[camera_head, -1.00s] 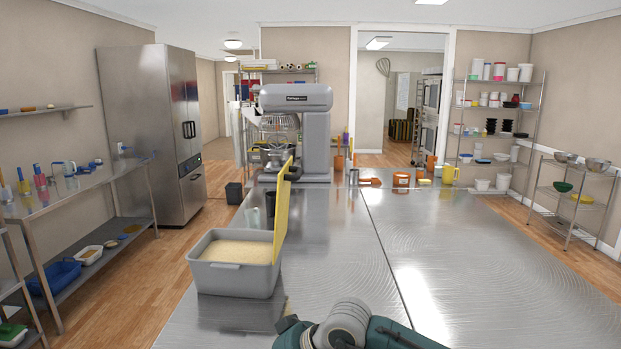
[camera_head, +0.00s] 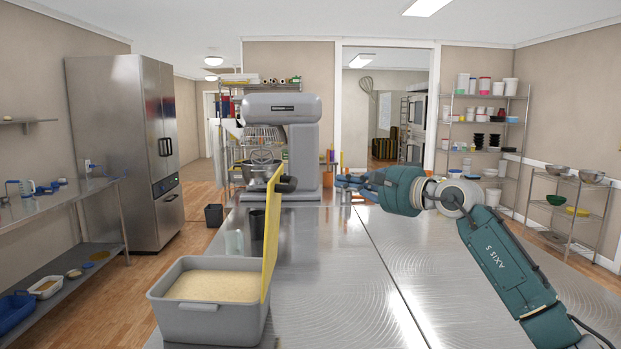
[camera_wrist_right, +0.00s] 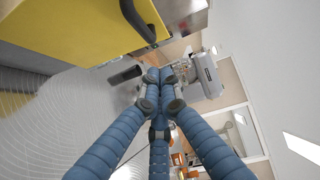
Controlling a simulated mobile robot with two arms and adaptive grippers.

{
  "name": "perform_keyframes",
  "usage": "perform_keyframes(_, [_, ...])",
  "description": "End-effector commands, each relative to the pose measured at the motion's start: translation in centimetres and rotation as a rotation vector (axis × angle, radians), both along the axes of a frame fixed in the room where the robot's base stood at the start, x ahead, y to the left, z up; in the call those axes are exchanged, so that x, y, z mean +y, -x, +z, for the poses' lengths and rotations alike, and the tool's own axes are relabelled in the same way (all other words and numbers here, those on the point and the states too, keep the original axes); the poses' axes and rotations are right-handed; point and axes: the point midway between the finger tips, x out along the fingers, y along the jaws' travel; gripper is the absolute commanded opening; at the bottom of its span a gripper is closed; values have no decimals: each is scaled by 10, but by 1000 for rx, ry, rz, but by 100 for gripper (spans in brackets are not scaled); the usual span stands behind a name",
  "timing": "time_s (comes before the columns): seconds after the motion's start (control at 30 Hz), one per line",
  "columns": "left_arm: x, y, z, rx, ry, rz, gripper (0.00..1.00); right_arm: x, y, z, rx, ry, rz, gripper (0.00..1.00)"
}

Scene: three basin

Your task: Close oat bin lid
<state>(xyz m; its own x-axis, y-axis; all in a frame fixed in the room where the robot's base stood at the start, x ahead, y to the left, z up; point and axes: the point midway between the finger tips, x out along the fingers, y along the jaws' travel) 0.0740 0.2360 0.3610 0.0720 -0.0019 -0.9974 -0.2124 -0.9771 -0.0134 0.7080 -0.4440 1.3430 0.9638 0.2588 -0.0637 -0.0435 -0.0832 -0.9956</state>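The grey oat bin (camera_head: 210,315) stands on the steel table at the lower left of the head view, full of pale oats (camera_head: 214,286). Its yellow lid (camera_head: 271,236) stands upright along the bin's right side, open, with a dark handle (camera_head: 286,184) near its top. The lid (camera_wrist_right: 70,25) and handle (camera_wrist_right: 138,20) also show at the top left of the wrist view. My right gripper (camera_head: 340,182) is to the right of the lid, apart from it, around handle height. Its blue fingers (camera_wrist_right: 160,76) come together at the tips with nothing between them. My left gripper is out of view.
A large grey mixer (camera_head: 304,140) stands behind the bin. A dark cylinder (camera_head: 257,230) and a clear cup (camera_head: 235,243) stand between them. The steel table (camera_head: 340,290) is bare right of the bin. Shelves (camera_head: 475,140) line the back right wall.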

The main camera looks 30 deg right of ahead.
Motion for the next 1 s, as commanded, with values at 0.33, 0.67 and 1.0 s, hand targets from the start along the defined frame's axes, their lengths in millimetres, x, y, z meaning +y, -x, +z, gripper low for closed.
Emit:
perform_keyframes(0.33, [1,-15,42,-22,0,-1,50,29,-66,-3,4,2,6,0])
perform_keyframes(0.67, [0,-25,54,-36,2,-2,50,51,-79,-9,4,4,2,0])
perform_keyframes(1.0, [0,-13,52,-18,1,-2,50,51,-79,-10,3,5,1,0])
